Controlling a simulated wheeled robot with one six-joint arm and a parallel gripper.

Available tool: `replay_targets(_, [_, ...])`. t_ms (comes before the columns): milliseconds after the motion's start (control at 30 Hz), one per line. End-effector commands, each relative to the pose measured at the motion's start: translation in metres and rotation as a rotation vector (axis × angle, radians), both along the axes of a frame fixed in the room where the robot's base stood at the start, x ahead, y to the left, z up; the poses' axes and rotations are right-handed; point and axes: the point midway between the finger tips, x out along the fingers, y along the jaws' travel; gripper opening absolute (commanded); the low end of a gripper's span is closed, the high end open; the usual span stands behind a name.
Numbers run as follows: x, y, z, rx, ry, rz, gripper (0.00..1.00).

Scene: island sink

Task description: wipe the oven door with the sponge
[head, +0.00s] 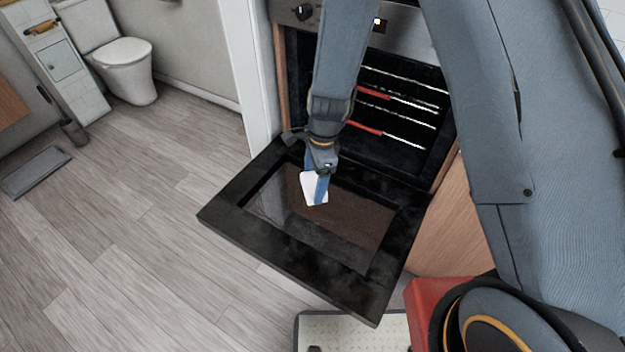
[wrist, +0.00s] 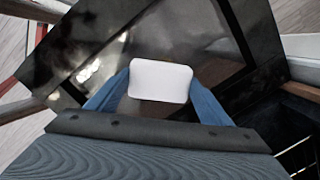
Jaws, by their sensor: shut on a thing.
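The oven door (head: 305,278) hangs open and lies roughly flat, with a black frame and a glass panel in the middle. A brownish film covers part of the glass (head: 350,217); the left part looks clearer. The sponge (head: 312,188) is white, and my blue-fingered gripper (head: 317,187) is shut on it over the glass. In the wrist view the sponge (wrist: 160,81) sits between the two blue fingers (wrist: 155,100), with the door (wrist: 90,45) behind it. I cannot tell whether the sponge touches the glass.
The open oven cavity (head: 395,105) with red-edged racks is behind the door. A wooden cabinet side (head: 450,225) stands to the right. A toilet (head: 125,65) and a grey mat (head: 37,171) are at the far left. The wooden floor (head: 140,230) left of the door is clear.

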Motion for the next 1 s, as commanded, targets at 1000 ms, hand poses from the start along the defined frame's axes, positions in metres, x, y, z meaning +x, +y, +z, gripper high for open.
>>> replay_targets(1000, [-0.002,0.006,-0.079,-0.001,0.002,-0.002,0.56])
